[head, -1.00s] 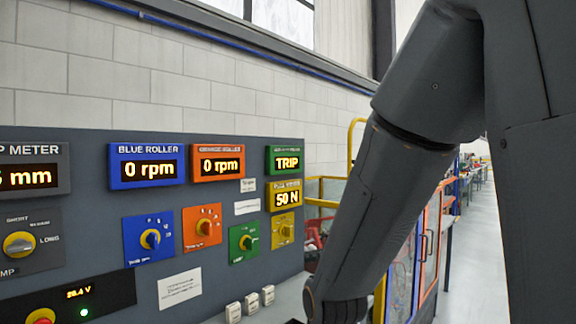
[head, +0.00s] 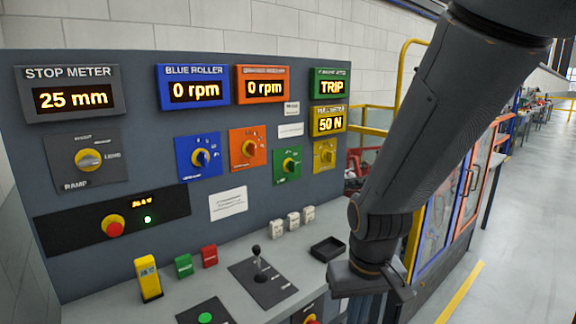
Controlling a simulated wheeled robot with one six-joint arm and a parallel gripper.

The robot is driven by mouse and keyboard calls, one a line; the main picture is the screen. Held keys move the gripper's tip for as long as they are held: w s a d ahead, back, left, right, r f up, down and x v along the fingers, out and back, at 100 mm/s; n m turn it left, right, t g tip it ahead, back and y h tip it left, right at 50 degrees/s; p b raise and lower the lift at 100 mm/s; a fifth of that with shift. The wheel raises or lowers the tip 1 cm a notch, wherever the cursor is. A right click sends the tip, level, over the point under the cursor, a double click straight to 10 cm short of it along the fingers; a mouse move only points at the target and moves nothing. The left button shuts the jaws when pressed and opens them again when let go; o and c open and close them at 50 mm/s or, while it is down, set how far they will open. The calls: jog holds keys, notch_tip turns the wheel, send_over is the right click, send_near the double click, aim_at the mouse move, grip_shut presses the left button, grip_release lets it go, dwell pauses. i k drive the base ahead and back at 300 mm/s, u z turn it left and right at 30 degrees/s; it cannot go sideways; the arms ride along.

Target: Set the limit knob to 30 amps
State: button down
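Several dial knobs stand on the grey control panel, and their small labels are too blurred for me to tell which reads limit or amps. A green display (head: 331,86) above reads TRIP. My gripper (head: 372,290) hangs at the lower right, in front of the desk's right end and apart from the knobs. Its fingertips are not clear.
The ramp knob (head: 88,160) is at the left, with a red button (head: 114,228) below. A joystick (head: 258,265), a black tray (head: 326,249), white blocks (head: 293,221) and a yellow block (head: 148,278) are on the desk. A yellow rail (head: 408,75) stands behind my arm.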

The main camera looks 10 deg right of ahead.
aim_at(290, 164)
jog(key=z, duration=0.95)
jog(key=i, duration=1.05)
jog(key=u, duration=0.85)
